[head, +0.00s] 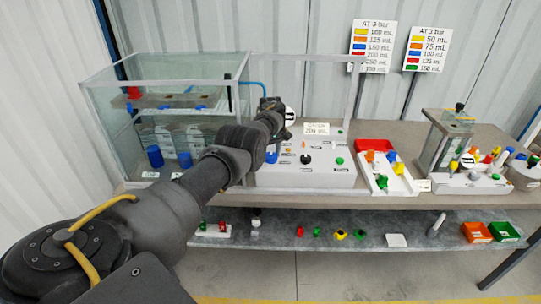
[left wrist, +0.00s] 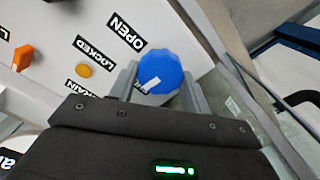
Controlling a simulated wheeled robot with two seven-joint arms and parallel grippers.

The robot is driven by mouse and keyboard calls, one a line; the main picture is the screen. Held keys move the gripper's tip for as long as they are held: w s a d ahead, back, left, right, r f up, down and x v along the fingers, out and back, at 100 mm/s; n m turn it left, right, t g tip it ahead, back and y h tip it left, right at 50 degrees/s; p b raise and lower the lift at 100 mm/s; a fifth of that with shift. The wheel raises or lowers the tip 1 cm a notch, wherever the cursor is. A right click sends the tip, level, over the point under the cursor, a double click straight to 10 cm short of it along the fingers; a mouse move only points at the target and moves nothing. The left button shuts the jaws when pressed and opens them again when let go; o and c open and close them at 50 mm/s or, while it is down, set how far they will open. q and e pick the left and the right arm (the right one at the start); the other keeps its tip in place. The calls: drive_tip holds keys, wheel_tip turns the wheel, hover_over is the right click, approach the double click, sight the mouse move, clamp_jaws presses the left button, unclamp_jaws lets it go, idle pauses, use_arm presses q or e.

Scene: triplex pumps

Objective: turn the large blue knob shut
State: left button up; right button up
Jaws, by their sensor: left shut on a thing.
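The large blue knob (left wrist: 163,69) has a scalloped edge and a white mark on its face. In the left wrist view it sits between the two grey fingers of my left gripper (left wrist: 160,82), which is shut on it. An OPEN label (left wrist: 126,34) lies beside the knob on the white panel, with a LOCKED label (left wrist: 96,54) further left. In the head view the blue knob (head: 271,157) shows at the left end of the white control box (head: 300,178), below my left wrist. The fingers are hard to make out there. My right gripper is not in view.
A glass-walled tank (head: 110,95) stands left of the control box. An orange button (left wrist: 84,71) and an orange knob (left wrist: 22,57) are on the panel. A white tray (head: 373,178) with coloured parts lies to the right. A lower shelf (head: 350,215) holds small parts.

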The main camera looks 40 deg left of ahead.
sight(270, 155)
use_arm(q)
drive_tip(key=shift+n, duration=0.7)
drive_tip(key=o, duration=1)
wheel_tip(270, 155, up, 11)
drive_tip(key=shift+f, duration=0.15)
